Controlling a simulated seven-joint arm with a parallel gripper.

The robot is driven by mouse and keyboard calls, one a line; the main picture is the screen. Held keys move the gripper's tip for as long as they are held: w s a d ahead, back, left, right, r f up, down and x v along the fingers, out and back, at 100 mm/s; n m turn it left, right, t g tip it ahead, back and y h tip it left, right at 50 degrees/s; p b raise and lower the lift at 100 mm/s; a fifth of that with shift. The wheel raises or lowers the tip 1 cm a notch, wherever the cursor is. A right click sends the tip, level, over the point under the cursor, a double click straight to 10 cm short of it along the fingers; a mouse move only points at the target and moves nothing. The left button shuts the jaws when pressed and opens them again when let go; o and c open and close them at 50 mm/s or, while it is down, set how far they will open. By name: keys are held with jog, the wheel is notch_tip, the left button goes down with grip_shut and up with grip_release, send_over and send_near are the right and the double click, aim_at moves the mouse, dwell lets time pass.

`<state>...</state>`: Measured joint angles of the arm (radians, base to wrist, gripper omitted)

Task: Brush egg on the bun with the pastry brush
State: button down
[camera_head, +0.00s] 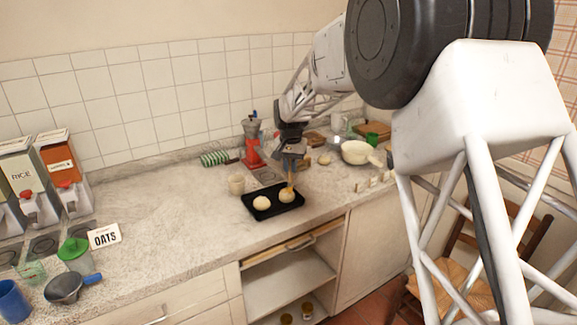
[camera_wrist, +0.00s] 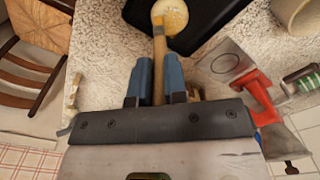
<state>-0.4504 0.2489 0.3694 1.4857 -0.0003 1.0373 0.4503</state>
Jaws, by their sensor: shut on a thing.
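My gripper (camera_head: 290,163) is shut on the pastry brush (camera_head: 290,184) over the right part of the black tray (camera_head: 262,216). In the wrist view, the brush's wooden handle (camera_wrist: 158,62) stands between the blue fingers (camera_wrist: 157,80). The brush's head end reaches the right bun (camera_head: 286,196), which shows yellowish in the wrist view (camera_wrist: 173,14). Brush and bun overlap in both views; firm contact is hard to tell. A second, paler bun (camera_head: 261,203) lies to the left on the same tray.
A beige cup (camera_head: 236,185) stands just behind the tray. A cream pan (camera_head: 357,153) stands to the right.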

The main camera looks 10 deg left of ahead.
jog(key=shift+d, duration=0.5)
jog(key=shift+a, duration=0.25)
jog(key=shift+a+f, duration=0.1)
jog(key=shift+a, duration=0.6)
jog(key=shift+d, duration=0.1)
dwell(0.4)
jog(key=shift+d, duration=0.85)
jog(key=shift+a, duration=0.25)
